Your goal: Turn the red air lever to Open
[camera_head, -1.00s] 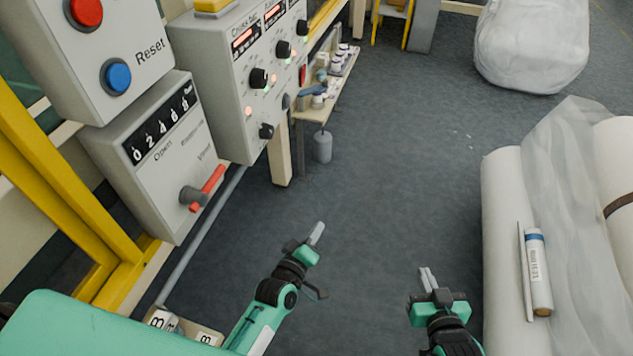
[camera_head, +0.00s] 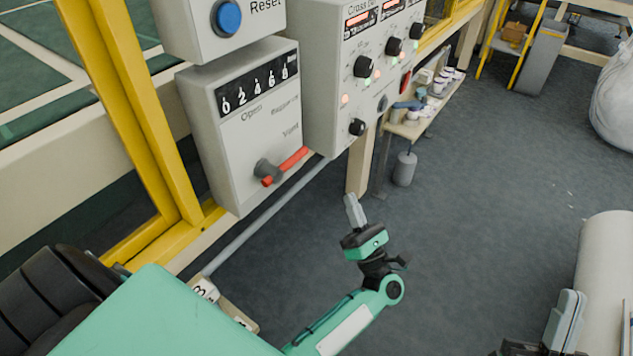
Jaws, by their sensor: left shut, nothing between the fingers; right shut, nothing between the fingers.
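The red air lever (camera_head: 289,161) sits on a dark round hub low on the front of a grey box (camera_head: 235,150). Its red bar slants up to the right, toward the Vent label. My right gripper (camera_head: 566,318) is at the lower right edge, shut and empty, far from the lever and partly cut off.
A box with a blue button (camera_head: 229,17) is above the lever box. A panel with black knobs (camera_head: 364,66) stands to its right. A yellow frame (camera_head: 140,110) is on the left. A white roll (camera_head: 606,265) lies at the right. The floor between is clear.

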